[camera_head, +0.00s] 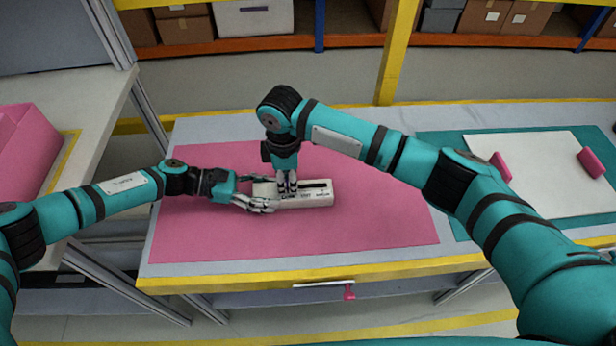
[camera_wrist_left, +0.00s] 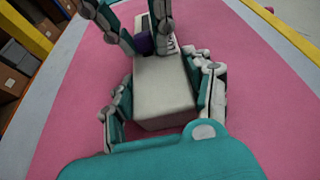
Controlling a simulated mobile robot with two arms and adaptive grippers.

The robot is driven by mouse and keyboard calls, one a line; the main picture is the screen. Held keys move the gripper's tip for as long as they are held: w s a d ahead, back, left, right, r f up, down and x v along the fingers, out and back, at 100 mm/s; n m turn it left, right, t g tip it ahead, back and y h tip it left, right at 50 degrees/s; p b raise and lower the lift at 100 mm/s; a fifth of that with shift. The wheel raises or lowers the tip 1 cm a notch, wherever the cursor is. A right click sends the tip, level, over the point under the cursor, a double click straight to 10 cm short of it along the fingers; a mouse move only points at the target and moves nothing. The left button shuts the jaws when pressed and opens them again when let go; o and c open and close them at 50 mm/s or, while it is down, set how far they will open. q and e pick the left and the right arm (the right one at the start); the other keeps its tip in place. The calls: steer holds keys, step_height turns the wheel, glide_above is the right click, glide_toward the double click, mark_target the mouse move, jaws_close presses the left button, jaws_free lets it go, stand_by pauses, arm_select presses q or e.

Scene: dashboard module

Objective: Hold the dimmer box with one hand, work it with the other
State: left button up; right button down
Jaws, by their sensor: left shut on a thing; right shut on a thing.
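The white dimmer box (camera_head: 318,196) lies on the pink mat, with a dark slot and small dark print on its top. It also fills the middle of the left wrist view (camera_wrist_left: 163,92). My left gripper (camera_head: 257,196) is shut on the left end of the box, with a finger along each long side. My right gripper (camera_head: 287,188) points straight down onto the box top from above. In the left wrist view its fingers stand on either side of a purple knob (camera_wrist_left: 145,44) and are shut on it. The knob is partly hidden by these fingers.
The pink mat (camera_head: 380,225) is clear around the box. A teal mat with a white board (camera_head: 535,175) and pink handles (camera_head: 591,162) lies to the right. A pink bin (camera_head: 25,150) stands at the left. A drawer handle (camera_head: 349,292) juts from the table front.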

arm_select(q)
steer(key=shift+s+d, duration=0.1)
steer(key=shift+d, duration=0.05)
arm_select(e)
steer(key=shift+a, duration=0.25)
steer(key=c, duration=1.2)
jaws_free()
steer(key=shift+o, duration=0.2)
steer(key=shift+d, duration=0.1)
steer(key=shift+r, duration=0.2)
step_height(320, 180, up, 12)
steer(key=shift+f, duration=0.2)
arm_select(q)
steer(key=o, duration=1.6)
